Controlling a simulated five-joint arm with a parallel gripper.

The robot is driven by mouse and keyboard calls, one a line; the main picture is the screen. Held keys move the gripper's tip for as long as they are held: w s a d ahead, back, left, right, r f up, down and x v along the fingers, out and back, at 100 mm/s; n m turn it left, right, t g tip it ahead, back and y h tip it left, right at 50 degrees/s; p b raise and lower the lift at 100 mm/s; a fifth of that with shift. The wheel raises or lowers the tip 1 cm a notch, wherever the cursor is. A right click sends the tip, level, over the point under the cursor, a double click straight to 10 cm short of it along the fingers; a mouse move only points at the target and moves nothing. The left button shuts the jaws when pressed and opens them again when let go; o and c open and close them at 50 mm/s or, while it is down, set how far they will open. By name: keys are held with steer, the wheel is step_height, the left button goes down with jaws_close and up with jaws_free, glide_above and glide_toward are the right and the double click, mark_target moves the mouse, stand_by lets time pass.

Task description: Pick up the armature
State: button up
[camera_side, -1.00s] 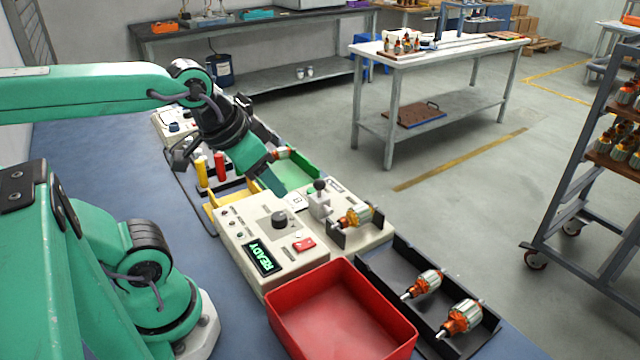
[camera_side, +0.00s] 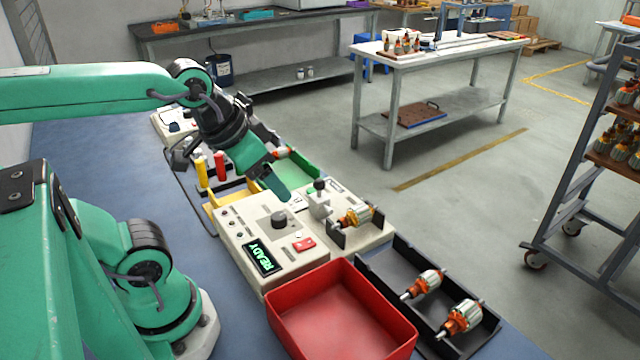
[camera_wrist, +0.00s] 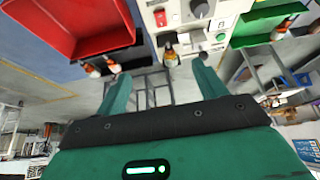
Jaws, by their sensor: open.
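One armature (camera_side: 355,217), copper and silver with an orange end, rests in the cradle of the cream tester (camera_side: 268,240). It also shows in the wrist view (camera_wrist: 171,57), in line with the gap between the fingers. Two more armatures (camera_side: 427,283) (camera_side: 460,318) lie in the black tray (camera_side: 398,262) at the front right. My gripper (camera_side: 272,184) is open and empty, above the tester's back left, apart from the cradled armature. In the wrist view its fingers (camera_wrist: 163,85) are spread wide.
An empty red bin (camera_side: 340,312) stands in front of the tester, which reads READY. A black-knobbed clamp (camera_side: 319,197) stands left of the cradle. Red and yellow handles (camera_side: 220,166) stand behind. A rack (camera_side: 590,160) stands at the right.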

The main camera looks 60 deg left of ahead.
steer(key=shift+w+r, duration=0.1)
steer(key=g, duration=1.1)
glide_above(375, 207)
step_height(375, 207, down, 11)
steer(key=shift+f, duration=0.55)
steer(key=shift+f, duration=0.1)
